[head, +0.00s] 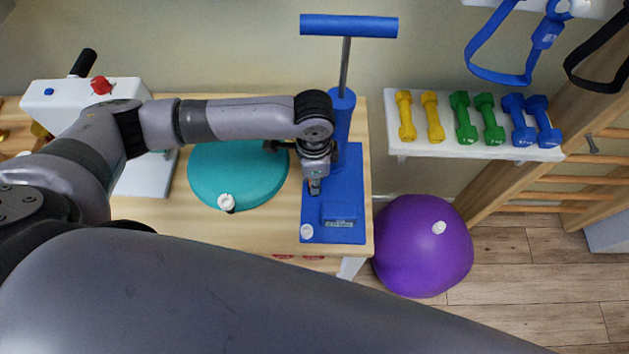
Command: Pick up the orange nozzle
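I cannot clearly make out the orange nozzle. A small orange-brown patch (312,181) shows at the fingertips of my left gripper, too small to tell whether it is the nozzle. My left gripper (314,187) points down over the base of the blue hand pump (350,185), beside the pump's upright cylinder. Its fingers look close together, but I cannot tell whether they are shut or on something. The pump has a wide blue T-handle (348,26) raised on a metal rod. My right gripper is not in view.
A teal cushion (228,172) with a white valve lies left of the pump on the wooden table (250,225). A purple ball (422,248) sits on the floor to the right. Several coloured dumbbells rest on a white shelf (450,150). A white device (85,105) stands at the left.

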